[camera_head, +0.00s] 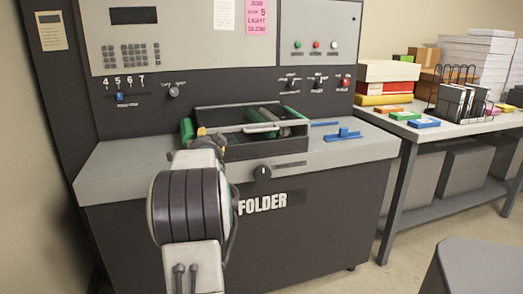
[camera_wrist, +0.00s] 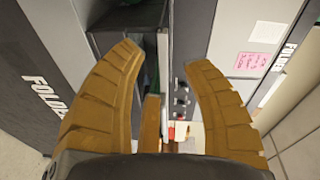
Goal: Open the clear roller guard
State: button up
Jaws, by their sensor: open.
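The roller bay (camera_head: 265,152) is a dark open-topped box on the folder's grey deck, with green rollers (camera_head: 266,116) inside. A pale bar (camera_head: 262,127) crosses the bay and may belong to the clear guard. I cannot make out a clear panel or tell whether the guard is raised. My gripper (camera_head: 203,132) is at the bay's left end, partly hidden by my arm. The dark bay (camera_wrist: 112,18) lies beyond the left finger. I see nothing gripped.
A knob (camera_head: 263,173) is on the machine's front below the bay. A blue piece (camera_head: 344,134) sits on the deck to the right. The control panel (camera_head: 318,42) rises behind. A side table (camera_head: 452,127) with boxes and paper stands at right, and a grey stool (camera_head: 478,268) in front.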

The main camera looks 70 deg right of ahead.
aim_at(262, 136)
jog(key=s+d+f+m+g+h+b, duration=0.35)
jog(key=s+d+m, duration=0.25)
jog(key=s+d, duration=0.6)
jog(key=shift+t+h, duration=0.25)
jog(key=shift+h, duration=0.3)
jog(key=shift+w+d+r, duration=0.1)
jog(key=shift+d+r, duration=0.25)
jog(key=shift+d, duration=0.65)
jog(key=shift+w+d+r, duration=0.1)
jog(key=shift+d+r, duration=0.3)
jog(key=shift+d, duration=0.55)
jog(key=shift+d+r, duration=0.35)
jog(key=shift+d, duration=0.65)
jog(key=shift+c, duration=0.2)
grip_shut()
